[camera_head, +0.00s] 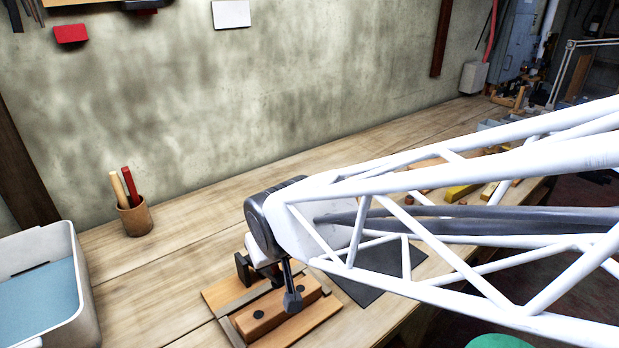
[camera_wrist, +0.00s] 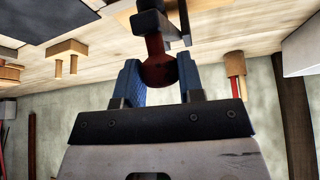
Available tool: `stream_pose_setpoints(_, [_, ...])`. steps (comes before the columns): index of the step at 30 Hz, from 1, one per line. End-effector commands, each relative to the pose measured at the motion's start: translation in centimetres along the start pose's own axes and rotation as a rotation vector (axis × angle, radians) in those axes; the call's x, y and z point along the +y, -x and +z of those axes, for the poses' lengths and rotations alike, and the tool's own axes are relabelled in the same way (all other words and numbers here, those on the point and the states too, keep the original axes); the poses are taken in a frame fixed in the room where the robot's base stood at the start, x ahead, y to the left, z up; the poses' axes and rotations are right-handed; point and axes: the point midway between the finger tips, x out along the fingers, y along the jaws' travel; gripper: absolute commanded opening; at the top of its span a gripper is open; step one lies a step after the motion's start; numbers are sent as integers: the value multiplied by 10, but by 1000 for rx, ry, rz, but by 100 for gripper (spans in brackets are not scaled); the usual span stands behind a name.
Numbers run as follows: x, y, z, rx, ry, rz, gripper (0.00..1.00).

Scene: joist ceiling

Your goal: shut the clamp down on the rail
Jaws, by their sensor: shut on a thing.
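In the wrist view my gripper (camera_wrist: 159,64) has its two blue fingers shut on the round dark-red knob (camera_wrist: 158,74) of the clamp's handle. The clamp's dark arm (camera_wrist: 150,22) runs past the fingertips. In the head view the clamp (camera_head: 292,299) shows as dark metal parts over a wooden fixture (camera_head: 325,334) on the bench. An orange-brown block with dark round spots (camera_head: 272,317) lies beside a grey strip (camera_head: 245,299) on the fixture; I cannot tell which is the rail. My wrist and arm hide the knob and fingertips there.
A cup with two sticks (camera_head: 135,217) stands at the back left of the bench. A pale bin with a blue inside (camera_head: 82,300) is at the left edge. A dark mat (camera_head: 375,285) lies right of the fixture, and wooden blocks (camera_head: 456,192) lie farther right.

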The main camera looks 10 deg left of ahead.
Motion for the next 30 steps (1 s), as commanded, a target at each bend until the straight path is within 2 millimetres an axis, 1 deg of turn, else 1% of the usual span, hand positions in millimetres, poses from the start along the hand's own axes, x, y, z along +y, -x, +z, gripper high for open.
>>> stream_pose_setpoints(6, [2,-11,25,-6,0,0,0])
stream_pose_setpoints(13, [4,-24,46,-8,0,0,0])
stream_pose_setpoints(21, [5,-33,56,-7,0,1,0])
stream_pose_setpoints(30, [5,-36,60,-13,0,2,0])
